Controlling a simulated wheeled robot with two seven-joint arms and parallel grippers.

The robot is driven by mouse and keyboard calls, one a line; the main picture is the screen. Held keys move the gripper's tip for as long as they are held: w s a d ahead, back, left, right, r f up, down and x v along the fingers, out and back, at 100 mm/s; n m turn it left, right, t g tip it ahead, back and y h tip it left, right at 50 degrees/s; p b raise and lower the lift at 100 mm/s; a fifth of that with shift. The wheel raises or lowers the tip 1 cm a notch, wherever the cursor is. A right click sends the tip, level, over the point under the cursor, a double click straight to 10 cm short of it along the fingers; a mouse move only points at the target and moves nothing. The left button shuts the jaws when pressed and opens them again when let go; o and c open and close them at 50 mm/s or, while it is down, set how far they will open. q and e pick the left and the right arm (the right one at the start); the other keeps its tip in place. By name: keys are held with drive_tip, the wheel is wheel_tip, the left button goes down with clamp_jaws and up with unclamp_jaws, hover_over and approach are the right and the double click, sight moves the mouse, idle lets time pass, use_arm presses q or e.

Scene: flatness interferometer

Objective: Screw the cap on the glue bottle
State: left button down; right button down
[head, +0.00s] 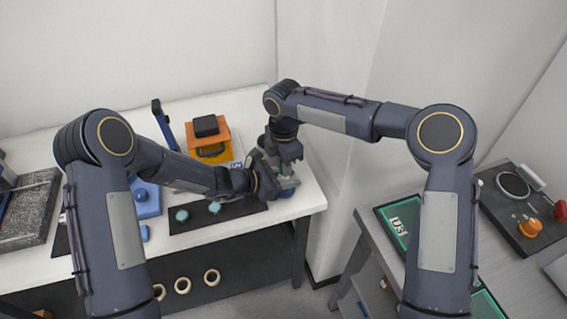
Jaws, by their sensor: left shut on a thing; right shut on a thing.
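The glue bottle (287,183) stands near the right end of the white bench, small in the head view and mostly covered by my grippers. My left gripper (277,182) reaches in from the left and is shut on the bottle's body. My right gripper (286,163) points down from above the bottle and is shut at its top, where the cap is. The cap itself is hidden between the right fingers, so I cannot tell how it sits on the neck.
An orange box (213,151) with a black top stands behind my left forearm. Two teal round pieces (182,215) lie on a dark mat (240,210) in front. Rolls (182,285) lie on the lower shelf. A grey table (365,222) stands at right.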

drive_tip(key=m, duration=0.6)
drive_tip(key=shift+m, duration=0.3)
drive_tip(key=c, duration=1.3)
unclamp_jaws()
drive_tip(key=shift+o, duration=0.2)
drive_tip(key=shift+r, duration=0.15)
wheel_tip(320, 180, up, 12)
use_arm(q)
drive_tip(key=c, duration=1)
unclamp_jaws()
drive_tip(key=shift+c, duration=0.2)
